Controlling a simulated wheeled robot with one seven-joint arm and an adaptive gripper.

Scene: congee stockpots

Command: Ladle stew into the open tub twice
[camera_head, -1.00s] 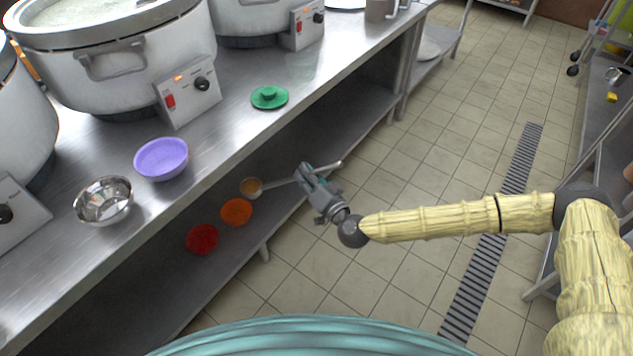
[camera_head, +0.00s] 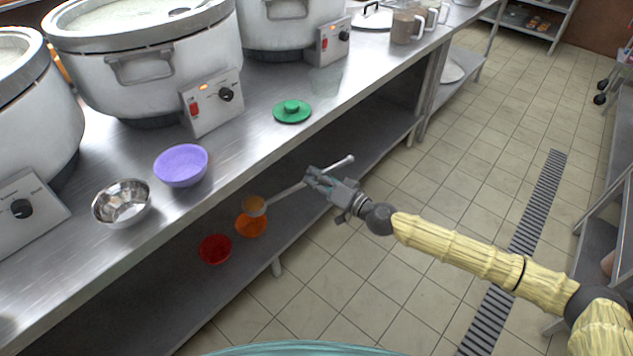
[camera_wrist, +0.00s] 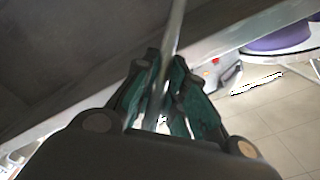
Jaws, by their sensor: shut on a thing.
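My gripper (camera_head: 312,180) is shut on the handle of a ladle (camera_head: 285,195), out in front of the counter's edge. The handle runs up between the dark green fingers in the wrist view (camera_wrist: 174,35). The ladle's bowl shows orange-brown inside, at the lower left end of the handle. In the head view it overlaps the upper edge of an orange bowl (camera_head: 251,228); I cannot tell the height between them. A large white stockpot (camera_head: 150,75) with pale contents stands open on the counter. A green lid (camera_head: 292,112) lies near the counter's edge. I cannot tell which container is the tub.
A purple bowl (camera_head: 181,166) and a steel bowl (camera_head: 122,203) stand on the steel counter (camera_head: 255,135). A red bowl (camera_head: 215,249) sits low beside the orange one, by the lower shelf. More cookers and mugs (camera_head: 406,28) line the counter.

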